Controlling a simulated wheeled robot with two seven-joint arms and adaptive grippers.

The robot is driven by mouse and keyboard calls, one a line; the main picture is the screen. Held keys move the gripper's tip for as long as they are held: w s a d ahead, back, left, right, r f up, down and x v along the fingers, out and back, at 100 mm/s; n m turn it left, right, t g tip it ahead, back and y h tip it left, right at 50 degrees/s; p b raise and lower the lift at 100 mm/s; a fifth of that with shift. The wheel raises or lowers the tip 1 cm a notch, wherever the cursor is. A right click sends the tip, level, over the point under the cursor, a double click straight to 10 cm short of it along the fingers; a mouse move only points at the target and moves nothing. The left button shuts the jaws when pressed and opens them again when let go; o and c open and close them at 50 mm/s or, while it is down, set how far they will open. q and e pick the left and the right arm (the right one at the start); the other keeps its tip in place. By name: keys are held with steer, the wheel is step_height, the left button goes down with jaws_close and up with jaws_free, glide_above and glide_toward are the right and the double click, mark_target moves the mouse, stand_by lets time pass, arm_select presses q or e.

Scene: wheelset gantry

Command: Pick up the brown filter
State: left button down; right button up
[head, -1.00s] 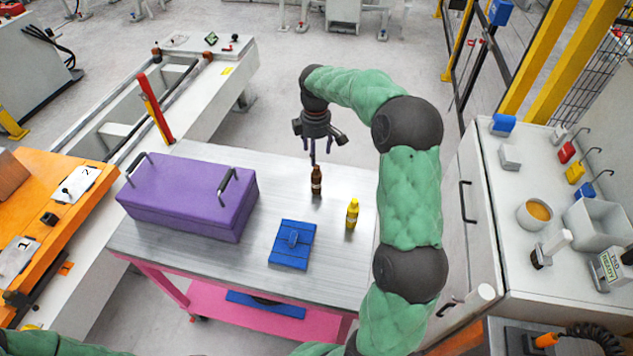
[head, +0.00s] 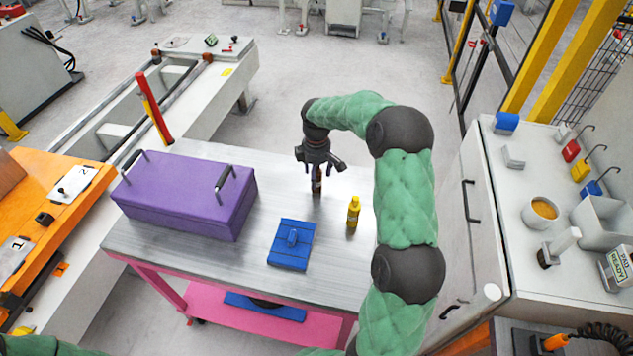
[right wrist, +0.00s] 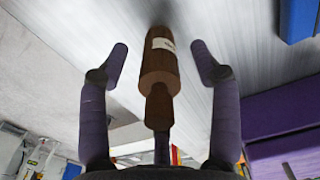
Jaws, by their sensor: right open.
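A small brown bottle-shaped thing with a pale label (head: 317,188) stands on the metal table; I see nothing else there that looks like a brown filter. My right gripper (head: 315,172) is right above it, pointing down, and hides its upper part in the head view. In the right wrist view, the brown thing (right wrist: 160,75) lies between the two spread fingers of the right gripper (right wrist: 158,55), with a gap on each side. The right gripper is open and holds nothing. My left gripper is out of view.
A yellow bottle (head: 353,212) stands close by on the right. A blue case (head: 291,245) lies in front, and a large purple box (head: 185,195) with handles fills the table's left side. A white cabinet (head: 480,215) stands to the right of the table.

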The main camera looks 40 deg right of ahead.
steer(key=c, duration=1.2)
steer(key=shift+r, duration=0.1)
steer(key=shift+c, duration=0.2)
